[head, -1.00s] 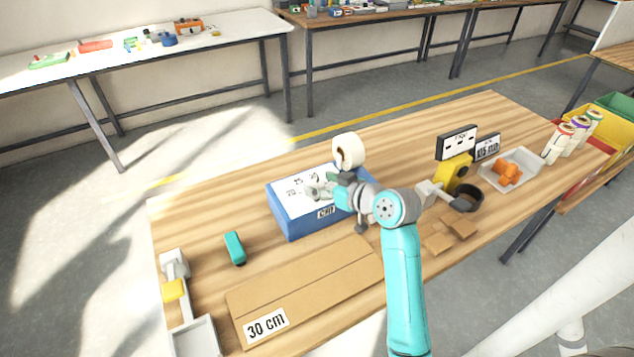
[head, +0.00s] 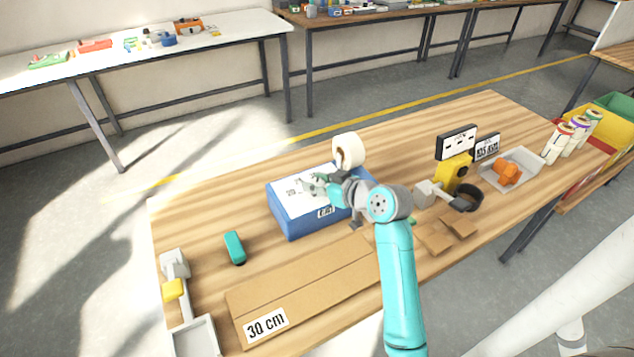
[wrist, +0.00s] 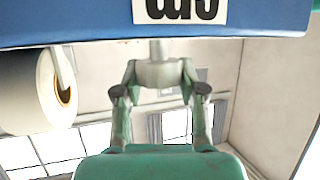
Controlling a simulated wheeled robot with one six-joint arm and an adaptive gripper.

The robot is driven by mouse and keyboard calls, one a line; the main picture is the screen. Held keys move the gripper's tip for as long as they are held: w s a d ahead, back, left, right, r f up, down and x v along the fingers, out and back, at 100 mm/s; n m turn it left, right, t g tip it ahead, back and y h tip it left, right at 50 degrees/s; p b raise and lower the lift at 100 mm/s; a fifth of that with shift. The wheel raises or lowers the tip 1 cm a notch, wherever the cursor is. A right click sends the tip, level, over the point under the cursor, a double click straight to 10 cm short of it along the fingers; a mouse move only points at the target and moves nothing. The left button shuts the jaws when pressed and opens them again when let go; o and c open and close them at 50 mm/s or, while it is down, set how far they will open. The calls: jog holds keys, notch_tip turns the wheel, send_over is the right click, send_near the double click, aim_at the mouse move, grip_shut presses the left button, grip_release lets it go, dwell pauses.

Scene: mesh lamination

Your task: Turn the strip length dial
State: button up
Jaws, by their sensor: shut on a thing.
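The blue measuring box (head: 292,220) stands mid-table. Its white top face (head: 290,190) bears numbers and its front a "cm" label (head: 325,212); the box edge and label fill the top of the wrist view (wrist: 60,25). My gripper (head: 314,184) is over the top face, its two fingers shut around a pale grey knob, the strip length dial (wrist: 160,72). In the head view my gripper hides most of the dial, so its pointing direction cannot be told.
A white tape roll (head: 349,150) stands behind the box. A teal tool (head: 234,248) and a cardboard sheet marked 30 cm (head: 300,290) lie in front. A yellow device (head: 455,172), small cardboard pieces (head: 435,242) and a tray (head: 522,158) are on the right.

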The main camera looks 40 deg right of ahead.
aim_at(318, 182)
jog(key=shift+n+g+y, duration=0.4)
jog(key=shift+n+y, duration=1.1)
jog(key=shift+y, duration=0.4)
jog(key=o, duration=1.2)
jog(key=shift+c, duration=0.2)
notch_tip(318, 182, up, 10)
jog(key=shift+s, duration=0.1)
